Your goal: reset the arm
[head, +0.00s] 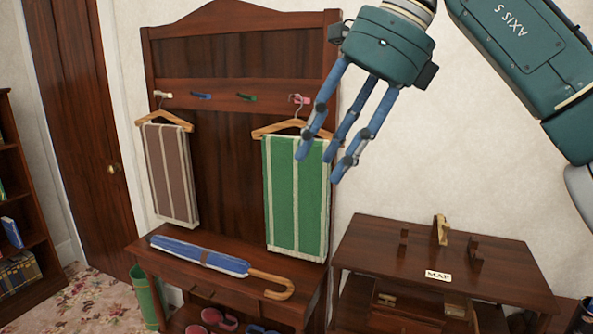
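My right gripper (325,162) hangs from the top centre-right of the head view, with its teal body above and its blue fingers pointing down. The fingers are spread apart and nothing shows between them. It overlaps the right edge of a green striped towel (290,215) on a wooden hanger; I cannot tell how far in front of the towel it is. My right arm (525,55) comes in from the upper right. My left gripper is not in view.
A dark wooden hall stand (200,60) carries coloured hooks, a brown striped towel (170,170) and, on its bench, a blue umbrella (200,256). A low table (370,250) with a "MAP" label (438,275) stands at right. A bookshelf (25,210) is at left.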

